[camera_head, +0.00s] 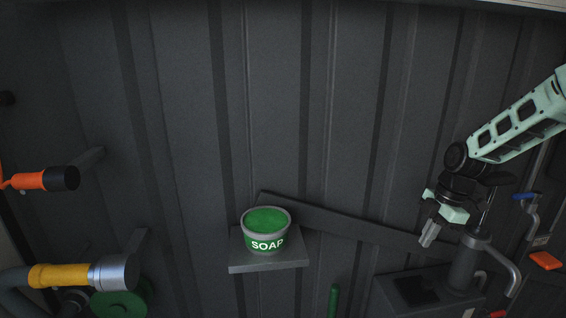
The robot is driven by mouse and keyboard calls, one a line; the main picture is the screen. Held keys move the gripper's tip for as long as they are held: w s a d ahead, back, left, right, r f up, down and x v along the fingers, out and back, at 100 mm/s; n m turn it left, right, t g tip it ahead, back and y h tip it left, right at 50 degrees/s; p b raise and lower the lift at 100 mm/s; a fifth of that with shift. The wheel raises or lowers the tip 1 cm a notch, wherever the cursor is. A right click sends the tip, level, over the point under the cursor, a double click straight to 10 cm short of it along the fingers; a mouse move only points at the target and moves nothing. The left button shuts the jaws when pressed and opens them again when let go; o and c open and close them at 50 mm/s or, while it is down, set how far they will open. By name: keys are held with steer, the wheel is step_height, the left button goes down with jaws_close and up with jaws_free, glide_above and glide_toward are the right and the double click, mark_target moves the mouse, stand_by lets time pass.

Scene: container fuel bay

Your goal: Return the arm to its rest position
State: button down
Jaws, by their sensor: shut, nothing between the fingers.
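My arm (518,120) reaches in from the right edge, with pale green links and black joints. It bends down at a black wrist. My gripper (427,241) hangs at the lower right, pointing down and to the left. Its fingers are together and hold nothing. It is in front of the dark corrugated wall (345,120), above and to the left of a grey pump-like cylinder (464,266). I cannot tell how far it is from that cylinder.
A soap tub (265,232) stands on a small grey shelf (268,262) left of my gripper. A dark slanted bar (350,222) runs along the wall. At left are an orange-handled nozzle (30,181) and a yellow-banded nozzle (75,275). The upper middle is clear.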

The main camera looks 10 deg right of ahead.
steer(key=s+a+r+m, duration=0.1)
steer(key=s+a+r, duration=0.1)
steer(key=a, duration=0.5)
steer(key=s+a+r+m, duration=0.1)
steer(key=s+a+r, duration=0.1)
steer(key=a, duration=0.5)
steer(key=s+a+r+m, duration=0.1)
steer(key=s+a+m, duration=0.1)
steer(key=s+a, duration=0.3)
steer(key=s+a+r+m+h, duration=0.1)
steer(key=s+a, duration=0.4)
steer(key=s, duration=0.6)
steer(key=s+a+r+m+h, duration=0.1)
steer(key=s+a+r+m, duration=0.2)
steer(key=s, duration=0.5)
steer(key=shift+a+m, duration=0.8)
steer(key=shift+a, duration=0.3)
steer(key=shift+s, duration=0.1)
